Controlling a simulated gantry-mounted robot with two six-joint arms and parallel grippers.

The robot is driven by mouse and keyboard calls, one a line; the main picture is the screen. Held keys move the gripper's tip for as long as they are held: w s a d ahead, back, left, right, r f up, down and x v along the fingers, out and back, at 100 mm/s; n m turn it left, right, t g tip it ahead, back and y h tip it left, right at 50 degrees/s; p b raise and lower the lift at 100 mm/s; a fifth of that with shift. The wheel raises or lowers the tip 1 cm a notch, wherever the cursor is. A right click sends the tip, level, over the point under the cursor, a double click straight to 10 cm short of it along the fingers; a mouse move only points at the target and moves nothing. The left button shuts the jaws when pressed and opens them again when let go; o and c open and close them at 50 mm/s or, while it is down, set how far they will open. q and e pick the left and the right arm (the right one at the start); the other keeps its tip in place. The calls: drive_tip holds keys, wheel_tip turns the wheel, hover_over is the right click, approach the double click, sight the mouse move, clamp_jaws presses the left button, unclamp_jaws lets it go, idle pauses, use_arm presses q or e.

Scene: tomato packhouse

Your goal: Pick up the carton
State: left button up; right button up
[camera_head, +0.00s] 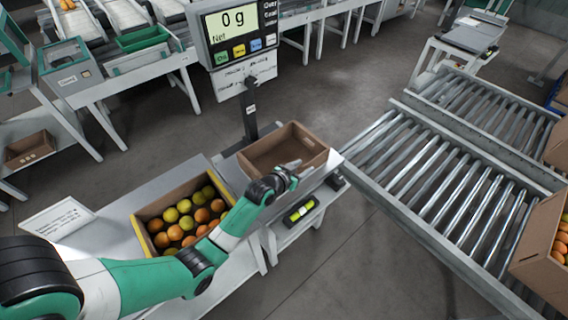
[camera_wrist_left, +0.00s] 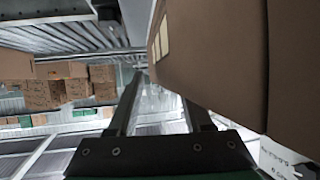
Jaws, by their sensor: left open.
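An open, empty brown carton (camera_head: 308,143) stands on the scale in the head view, in front of the display. My left arm reaches in from the left, and my left gripper (camera_head: 292,168) is at the near side of this carton, by its wall. In the left wrist view a brown carton wall (camera_wrist_left: 235,65) with pale labels fills the upper right. The two fingers of the left gripper (camera_wrist_left: 158,88) are spread apart there. The carton wall partly covers the right-hand finger, and I cannot tell whether they touch. My right gripper is not in view.
A box of orange and yellow-green tomatoes (camera_head: 142,232) sits on the bench left of the scale. The scale display (camera_head: 238,30) reads 0 g. A roller conveyor (camera_head: 440,185) lies to the right, with a filled carton (camera_head: 535,245) at its near edge. A green-and-black device (camera_head: 300,209) lies on a lower shelf.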

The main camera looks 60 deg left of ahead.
use_arm(q)
clamp_jaws()
idle(1.4)
